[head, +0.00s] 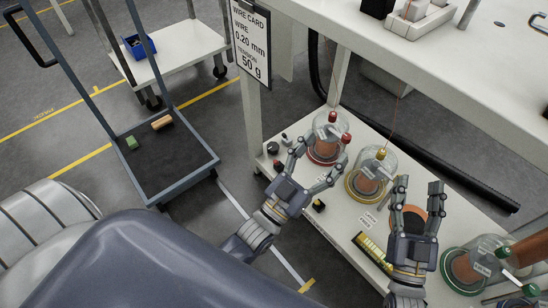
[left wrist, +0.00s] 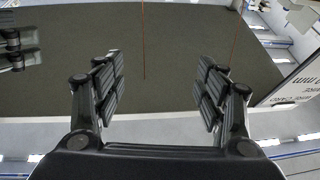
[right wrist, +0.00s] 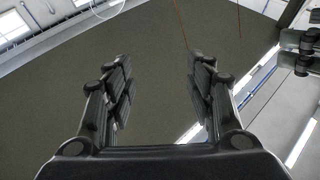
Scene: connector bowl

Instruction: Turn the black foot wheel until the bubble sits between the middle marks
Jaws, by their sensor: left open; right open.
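A small yellow-green block with dark markings (head: 372,250), which looks like the level, lies on the lower white shelf; I cannot make out its bubble. Small black pieces stand on the shelf: a round one (head: 272,148) at its left corner and a block (head: 318,205) at its front edge. I cannot tell which is the foot wheel. My left gripper (head: 320,160) is open and empty, above the shelf's left part. My right gripper (head: 418,190) is open and empty, above the shelf right of the yellow-green block. Both wrist views show spread, empty fingers (left wrist: 160,80) (right wrist: 155,85).
A wire card (head: 250,50) hangs at the bench's left end. A cart (head: 165,170) stands on the floor to the left.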

